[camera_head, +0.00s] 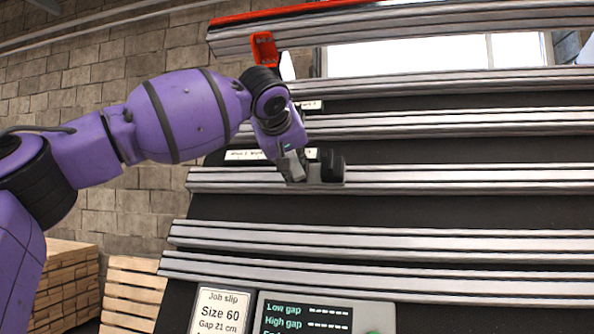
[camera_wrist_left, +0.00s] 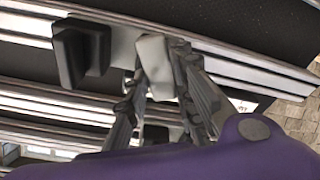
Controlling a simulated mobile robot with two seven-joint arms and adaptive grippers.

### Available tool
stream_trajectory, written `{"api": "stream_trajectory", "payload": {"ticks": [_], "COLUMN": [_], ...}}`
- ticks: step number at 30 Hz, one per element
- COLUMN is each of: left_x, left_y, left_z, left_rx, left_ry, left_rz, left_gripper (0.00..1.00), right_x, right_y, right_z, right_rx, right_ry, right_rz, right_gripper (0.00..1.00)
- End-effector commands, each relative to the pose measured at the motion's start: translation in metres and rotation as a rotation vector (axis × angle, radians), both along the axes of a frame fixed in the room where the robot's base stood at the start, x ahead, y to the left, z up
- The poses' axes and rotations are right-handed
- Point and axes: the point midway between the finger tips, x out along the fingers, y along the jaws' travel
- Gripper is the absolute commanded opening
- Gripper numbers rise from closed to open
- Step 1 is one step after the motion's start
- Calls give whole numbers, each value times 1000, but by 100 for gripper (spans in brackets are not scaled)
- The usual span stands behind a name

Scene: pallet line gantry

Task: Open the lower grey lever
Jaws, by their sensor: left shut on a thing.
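The lower grey lever (camera_wrist_left: 155,66) is a light grey block on a silver rail (camera_head: 440,178) of the gantry. In the left wrist view it stands between the fingers of my left gripper (camera_wrist_left: 166,88). In the head view this gripper (camera_head: 292,166) is at the left part of the rail, shut on the lever and hiding much of it. A black block (camera_head: 333,165) sits just right of it on the same grey mount; it also shows in the left wrist view (camera_wrist_left: 80,48). My right gripper is in no view.
A red-orange bracket (camera_head: 265,49) hangs from the upper rail, above my wrist. More silver rails run across above and below. A job slip (camera_head: 219,312) and a gap display panel (camera_head: 325,316) stand at the bottom. Wooden pallets (camera_head: 132,290) are at lower left.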

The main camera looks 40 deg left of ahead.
Motion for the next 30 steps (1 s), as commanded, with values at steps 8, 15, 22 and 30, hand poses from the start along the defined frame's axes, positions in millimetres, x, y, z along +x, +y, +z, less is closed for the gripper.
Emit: {"api": "stream_trajectory", "payload": {"ticks": [8, 15, 22, 30], "left_x": [1, 0, -1, -2], "left_y": [0, 1, 1, 1], "left_z": [-5, -4, -3, -3], "left_rx": [-202, -368, -491, -574], "left_ry": [-110, -202, -270, -315], "left_rz": [124, 225, 299, 347], "left_gripper": [0, 0, 0, 0], "right_x": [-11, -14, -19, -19], "right_y": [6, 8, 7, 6], "right_z": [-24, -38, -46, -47], "right_rx": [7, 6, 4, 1], "right_ry": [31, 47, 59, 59], "right_rz": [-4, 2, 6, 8], "right_gripper": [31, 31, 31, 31]}}
